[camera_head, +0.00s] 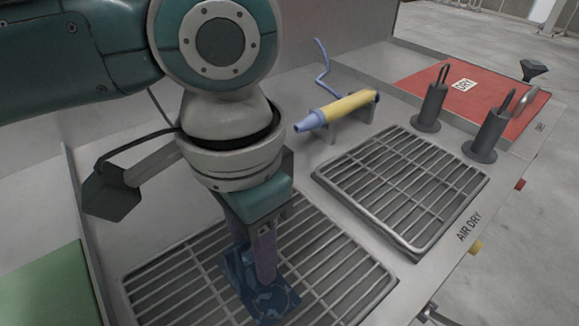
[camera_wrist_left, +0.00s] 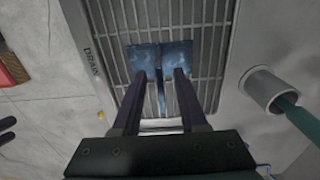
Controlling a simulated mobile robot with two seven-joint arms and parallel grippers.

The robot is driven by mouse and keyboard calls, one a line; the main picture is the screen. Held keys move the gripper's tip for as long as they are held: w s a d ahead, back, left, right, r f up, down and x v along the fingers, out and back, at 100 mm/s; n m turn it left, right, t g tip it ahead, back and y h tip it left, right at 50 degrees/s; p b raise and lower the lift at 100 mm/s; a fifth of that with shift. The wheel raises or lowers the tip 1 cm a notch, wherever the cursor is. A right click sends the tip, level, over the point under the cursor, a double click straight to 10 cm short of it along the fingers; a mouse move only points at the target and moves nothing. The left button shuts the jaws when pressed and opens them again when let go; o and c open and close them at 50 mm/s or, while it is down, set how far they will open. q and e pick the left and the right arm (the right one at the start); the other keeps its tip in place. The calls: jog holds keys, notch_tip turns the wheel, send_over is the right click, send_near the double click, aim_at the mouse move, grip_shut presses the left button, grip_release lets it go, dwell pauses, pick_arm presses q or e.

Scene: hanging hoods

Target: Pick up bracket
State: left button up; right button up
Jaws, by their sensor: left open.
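The bracket (camera_head: 273,300) is a blue, mottled metal piece lying on the near wire rack (camera_head: 345,292). In the left wrist view the bracket (camera_wrist_left: 146,60) shows two flat halves with a thin upright web between them. My left gripper (camera_head: 264,272) points down at the bracket and hides part of it in the head view. In the left wrist view the open fingers of my left gripper (camera_wrist_left: 160,76) stand on either side of the web. Contact between fingers and bracket cannot be told.
A second wire rack (camera_head: 405,185) lies to the right and looks empty. A yellow and blue tool (camera_head: 340,108) rests in a holder behind. Dark posts with loops (camera_head: 431,108) stand by a red mat (camera_head: 470,92). A grey cup (camera_wrist_left: 268,90) stands beside the rack.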

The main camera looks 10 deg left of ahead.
pick_arm(q)
jog(key=shift+a+f, duration=0.1)
jog(key=shift+f, duration=0.65)
grip_shut()
jog(key=shift+r, duration=0.1)
dwell(0.8)
